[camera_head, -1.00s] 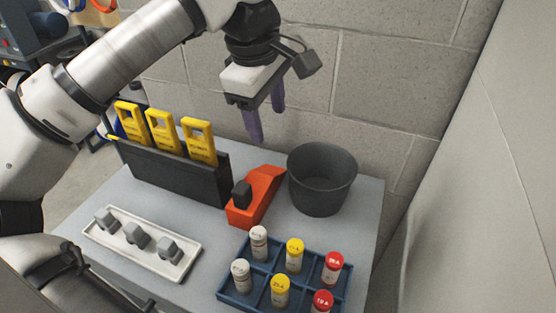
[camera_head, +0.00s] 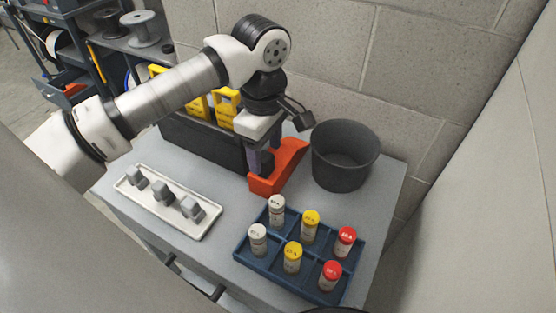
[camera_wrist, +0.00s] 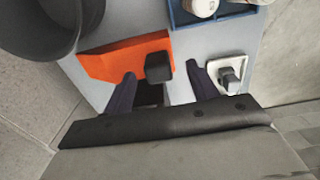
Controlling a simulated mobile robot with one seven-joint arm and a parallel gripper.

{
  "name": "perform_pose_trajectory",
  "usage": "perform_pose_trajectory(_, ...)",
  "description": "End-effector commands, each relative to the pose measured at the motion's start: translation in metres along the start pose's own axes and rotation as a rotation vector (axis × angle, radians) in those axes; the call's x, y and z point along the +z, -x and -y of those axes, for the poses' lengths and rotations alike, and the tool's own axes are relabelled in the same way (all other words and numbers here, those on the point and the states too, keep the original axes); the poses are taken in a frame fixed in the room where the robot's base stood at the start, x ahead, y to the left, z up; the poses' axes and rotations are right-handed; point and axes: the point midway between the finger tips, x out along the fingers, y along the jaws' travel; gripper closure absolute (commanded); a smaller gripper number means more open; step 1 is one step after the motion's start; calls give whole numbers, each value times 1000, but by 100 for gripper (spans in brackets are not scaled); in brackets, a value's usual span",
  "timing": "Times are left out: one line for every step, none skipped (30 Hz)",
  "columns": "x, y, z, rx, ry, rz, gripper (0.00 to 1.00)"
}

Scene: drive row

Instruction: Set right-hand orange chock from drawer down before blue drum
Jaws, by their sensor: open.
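An orange chock (camera_head: 285,168) with a dark grey knob lies on the grey table top, between the black holder and the dark bucket. It also shows in the wrist view (camera_wrist: 115,58). My gripper (camera_head: 262,160) is low over its near end. In the wrist view my gripper (camera_wrist: 160,70) is open, with one finger on each side of the knob (camera_wrist: 158,67) and gaps visible on both sides. In the head view the fingers partly hide the knob. I see only this one chock clearly. I see no blue drum.
A dark grey bucket (camera_head: 343,170) stands right of the chock against the block wall. A blue divided tray (camera_head: 250,262) holds capped bottles. A white tray (camera_head: 205,228) holds grey pieces. A black holder (camera_head: 200,142) with yellow tags stands behind. Shelving (camera_head: 95,70) is at far left.

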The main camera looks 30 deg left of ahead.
Motion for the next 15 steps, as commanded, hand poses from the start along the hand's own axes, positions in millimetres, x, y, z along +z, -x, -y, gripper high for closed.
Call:
perform_pose_trajectory(0, -4, -2, -3, -1, 4, 42)
perform_pose_trajectory(-1, -9, -3, -2, -1, 3, 42)
perform_pose_trajectory(-1, -16, -3, -2, -1, 4, 42)
perform_pose_trajectory(-1, -20, -3, -1, -1, 2, 42)
perform_pose_trajectory(-1, -24, -3, -1, -1, 2, 42)
perform_pose_trajectory(-1, -28, -3, -2, -1, 2, 42)
perform_pose_trajectory(-1, -30, -3, -1, -1, 2, 42)
perform_pose_trajectory(-1, -32, -3, 1, -1, 1, 42)
perform_pose_trajectory(-1, -34, -3, 1, 0, 1, 42)
perform_pose_trajectory(-1, -34, -3, 1, 0, 1, 42)
perform_pose_trajectory(-1, -35, -3, 1, 0, 1, 42)
perform_pose_trajectory(-1, -35, -3, 1, 0, 0, 42)
perform_pose_trajectory(-1, -35, -3, 1, 0, 0, 42)
perform_pose_trajectory(-1, -35, -3, 1, 0, 0, 42)
perform_pose_trajectory(-1, -34, -3, 1, 0, 0, 42)
